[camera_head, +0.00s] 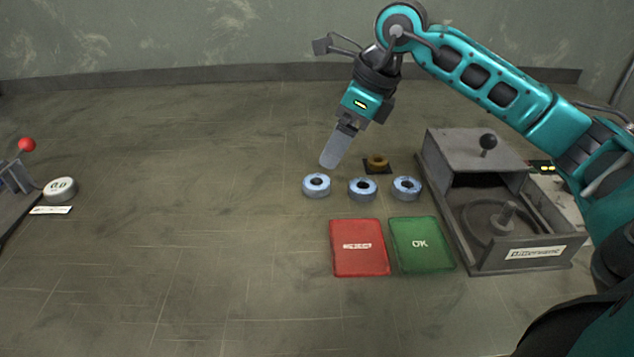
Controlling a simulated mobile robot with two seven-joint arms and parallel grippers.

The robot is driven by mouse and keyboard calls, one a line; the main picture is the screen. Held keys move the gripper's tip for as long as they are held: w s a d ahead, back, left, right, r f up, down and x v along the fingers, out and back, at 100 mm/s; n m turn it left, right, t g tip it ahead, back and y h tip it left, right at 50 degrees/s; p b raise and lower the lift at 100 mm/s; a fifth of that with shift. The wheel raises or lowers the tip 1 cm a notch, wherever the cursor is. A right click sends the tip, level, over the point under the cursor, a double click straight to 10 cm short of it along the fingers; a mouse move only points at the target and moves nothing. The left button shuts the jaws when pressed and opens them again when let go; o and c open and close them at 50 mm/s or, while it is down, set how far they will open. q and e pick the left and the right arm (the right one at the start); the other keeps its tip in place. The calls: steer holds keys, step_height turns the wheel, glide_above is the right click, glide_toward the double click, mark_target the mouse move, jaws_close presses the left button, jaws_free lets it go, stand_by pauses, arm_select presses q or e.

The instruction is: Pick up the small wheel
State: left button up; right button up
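Three blue-grey flap wheels lie flat in a row on the surface: the left wheel (316,186), the middle wheel (362,190) and the right wheel (407,188). They look close in size, so I cannot tell which is the small one. My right gripper (331,158) points down, just above and behind the left wheel in the picture, apart from it. Its fingers show side-on as one grey plate, so the gap between them is hidden. No wheel shows in it. My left gripper is not in view.
A brown ring (377,161) sits on a dark square pad behind the wheels. A red tray (358,265) and a green OK tray (421,263) lie in front. A grey metal box (535,254) with a black-knobbed lid stands right. A round white gauge (60,190) is far left. The middle-left floor is clear.

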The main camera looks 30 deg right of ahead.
mark_target(320, 176)
steer(key=x, duration=0.5)
steer(key=shift+w+d+b+x, duration=0.1)
steer(key=shift+d+b+x, duration=0.1)
steer(key=shift+x, duration=1.1)
steer(key=shift+w+d+b+x, duration=0.1)
steer(key=shift+d+x, duration=0.1)
steer(key=shift+x, duration=1.15)
steer(key=shift+c, duration=0.5)
steer(key=c, duration=1)
steer(key=shift+c, duration=0.5)
steer(key=shift+r, duration=0.15)
